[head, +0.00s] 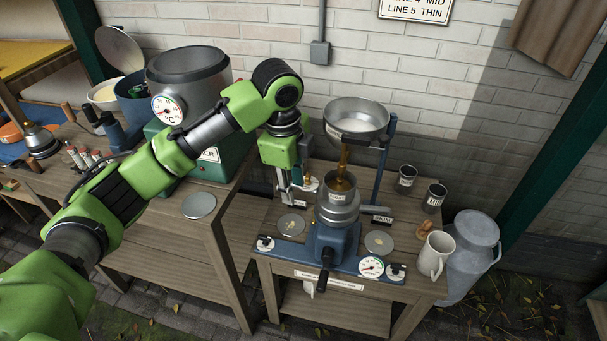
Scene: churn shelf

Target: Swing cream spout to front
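The separator stands on the wooden table, with a blue base (333,245), a metal bowl housing (338,210) and a supply bowl (357,120) above. My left gripper (288,197) reaches down just left of the housing, beside a small labelled part (301,204) that may be the cream spout. Fingers and spout overlap there, so I cannot tell whether they touch or how far the fingers are apart. A labelled spout (378,213) sticks out to the right of the housing; its lettering is too small to read. My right gripper is out of view.
Round metal discs (291,224) lie on both sides of the base. A crank handle (323,284) sticks out in front. A white jug (434,255), dark cups (434,198) and a milk can (472,254) are at the right. A vat (188,75) stands at the left.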

